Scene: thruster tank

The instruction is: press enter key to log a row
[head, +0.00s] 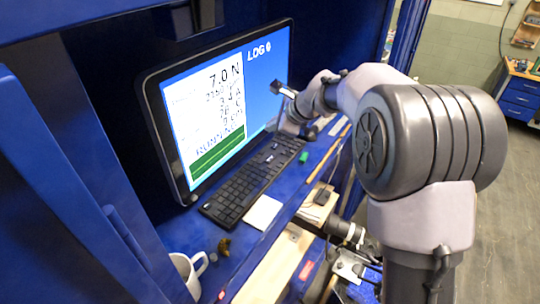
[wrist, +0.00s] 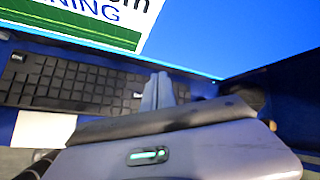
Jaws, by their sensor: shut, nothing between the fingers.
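A black keyboard (head: 252,182) lies on the blue shelf in front of the monitor (head: 225,105). The monitor reads "7.0 N", "RUNNING" and "LOG" with a small figure that looks like 0. In the wrist view the keyboard (wrist: 75,85) spans the left and middle. My gripper (wrist: 164,80) is shut and empty, its fingertips over the right part of the keys. I cannot tell whether they touch a key. The enter key is not clearly made out and may be hidden by the fingers.
A white paper (head: 263,213) lies in front of the keyboard. A white mug (head: 188,270) stands at the shelf's near left. A small green item (head: 303,157) lies right of the keyboard. Blue cabinet walls close in the left and back.

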